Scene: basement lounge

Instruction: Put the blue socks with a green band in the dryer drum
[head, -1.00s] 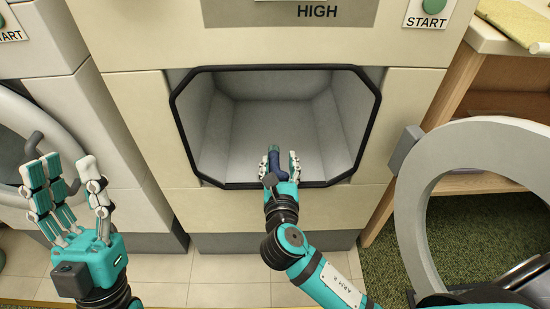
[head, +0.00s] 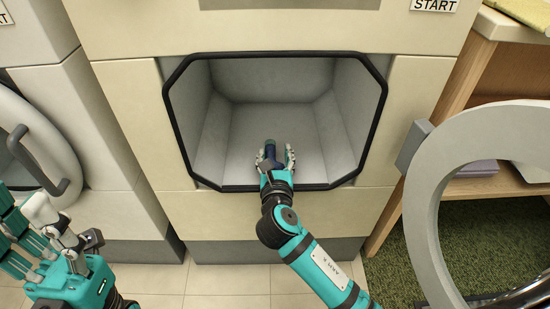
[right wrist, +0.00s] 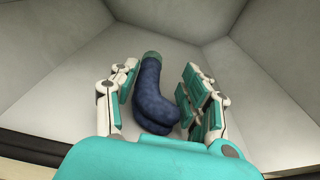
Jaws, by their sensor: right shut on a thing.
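The blue socks with a green band (right wrist: 158,95) sit between the fingers of my right gripper (right wrist: 155,98) in the right wrist view. The green band is at the far end. In the head view the socks (head: 271,150) show as a small dark blue shape between the fingers of my right gripper (head: 275,156), which is shut on them. That gripper is inside the open, grey, box-shaped dryer drum (head: 240,135), just past its front lower edge. My left gripper (head: 35,235) is at the lower left, empty, its fingers apart.
The round dryer door (head: 425,215) stands open at the right. A second machine with a closed round door (head: 50,150) is at the left. A wooden shelf unit (head: 490,185) stands at the far right. Tiled floor lies below the dryer.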

